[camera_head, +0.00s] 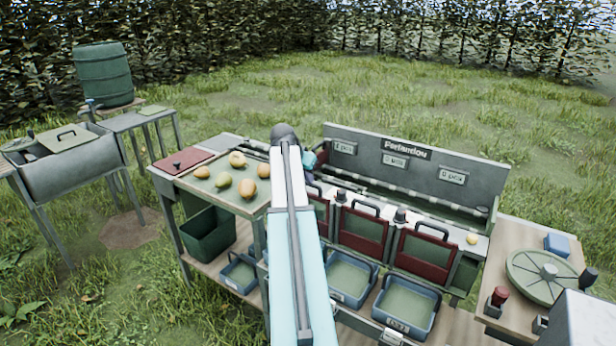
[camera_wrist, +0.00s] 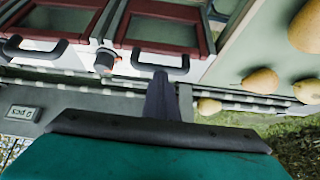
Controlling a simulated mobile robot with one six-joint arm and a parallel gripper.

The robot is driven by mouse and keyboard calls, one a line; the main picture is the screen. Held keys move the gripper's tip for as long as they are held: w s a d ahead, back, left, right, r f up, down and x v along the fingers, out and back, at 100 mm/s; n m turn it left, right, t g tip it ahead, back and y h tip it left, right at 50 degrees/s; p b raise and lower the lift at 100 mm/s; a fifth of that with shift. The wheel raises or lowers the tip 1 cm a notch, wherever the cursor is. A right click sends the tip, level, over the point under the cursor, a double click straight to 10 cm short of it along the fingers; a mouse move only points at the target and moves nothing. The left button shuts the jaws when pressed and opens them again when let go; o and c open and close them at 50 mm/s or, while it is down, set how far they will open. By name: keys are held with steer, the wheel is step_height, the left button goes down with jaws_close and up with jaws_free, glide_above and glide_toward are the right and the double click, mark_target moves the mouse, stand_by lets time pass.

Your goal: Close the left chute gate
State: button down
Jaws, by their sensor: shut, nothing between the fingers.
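In the head view only a teal bit of my gripper shows behind my arm. How far the gate is open is unclear.
The middle gate (camera_head: 362,232) and right gate (camera_head: 424,256) stand alongside, with dark knobs between. Blue bins (camera_head: 341,298) sit below. Several pears (camera_head: 222,180) lie on the sorting tray at left. A panel (camera_head: 410,166) with label plates rises behind the chutes.

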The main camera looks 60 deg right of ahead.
steer(key=shift+d+r+p, duration=0.15)
steer(key=shift+r+p, duration=0.35)
steer(key=shift+r, duration=0.6)
steer(key=shift+d+r+p, duration=0.1)
steer(key=shift+r+p, duration=0.35)
steer(key=shift+r, duration=0.6)
steer(key=b+v, duration=0.2)
steer(key=v, duration=0.7)
steer(key=shift+r, duration=0.25)
steer(key=shift+a, duration=0.15)
